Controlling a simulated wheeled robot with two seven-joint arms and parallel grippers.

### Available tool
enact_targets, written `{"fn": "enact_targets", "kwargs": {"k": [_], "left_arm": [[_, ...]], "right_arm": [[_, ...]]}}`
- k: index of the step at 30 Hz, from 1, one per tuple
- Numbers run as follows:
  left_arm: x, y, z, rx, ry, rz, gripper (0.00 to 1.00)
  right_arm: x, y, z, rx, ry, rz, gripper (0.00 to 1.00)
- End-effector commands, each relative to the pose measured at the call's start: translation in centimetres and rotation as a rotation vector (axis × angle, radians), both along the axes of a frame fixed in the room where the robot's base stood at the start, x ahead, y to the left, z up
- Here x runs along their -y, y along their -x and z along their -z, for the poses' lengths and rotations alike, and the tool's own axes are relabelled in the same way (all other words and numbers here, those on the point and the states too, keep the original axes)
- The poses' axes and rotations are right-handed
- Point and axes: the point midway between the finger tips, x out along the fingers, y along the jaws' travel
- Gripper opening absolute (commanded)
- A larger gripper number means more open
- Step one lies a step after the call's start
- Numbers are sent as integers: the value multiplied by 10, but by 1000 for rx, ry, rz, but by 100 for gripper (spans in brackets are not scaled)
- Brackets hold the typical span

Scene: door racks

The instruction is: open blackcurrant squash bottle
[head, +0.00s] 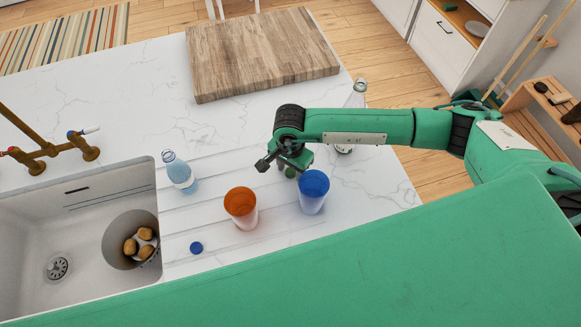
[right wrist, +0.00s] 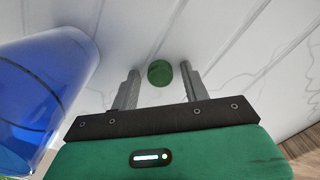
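A clear bottle (head: 358,95) stands upright on the counter behind my right forearm, which hides its middle. Its neck looks uncapped, and its label is too small to read. A small round green cap (right wrist: 160,73) lies on the white counter. In the right wrist view it sits between the fingers of my right gripper (right wrist: 160,76), with a gap on either side. In the head view my right gripper (head: 283,164) is low over the counter behind the cups, and something green shows just under it. The right gripper is open. My left gripper is out of view.
A blue cup (head: 313,197) stands close by the right gripper, and an orange cup (head: 241,210) is left of it. A wooden board (head: 260,55) lies at the back.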

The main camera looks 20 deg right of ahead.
Motion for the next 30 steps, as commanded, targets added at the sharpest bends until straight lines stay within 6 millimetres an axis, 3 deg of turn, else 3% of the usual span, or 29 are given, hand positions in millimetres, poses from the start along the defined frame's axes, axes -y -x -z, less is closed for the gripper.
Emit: {"fn": "enact_targets", "kwargs": {"k": [12,14,24,30], "left_arm": [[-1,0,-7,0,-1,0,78],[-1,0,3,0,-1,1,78],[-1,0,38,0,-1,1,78],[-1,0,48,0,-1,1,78]], "right_arm": [[0,0,-6,-1,1,0,49],[0,-1,-10,3,-2,0,49],[0,-1,-82,5,-2,-1,49],[0,-1,-112,3,0,0,49]]}}
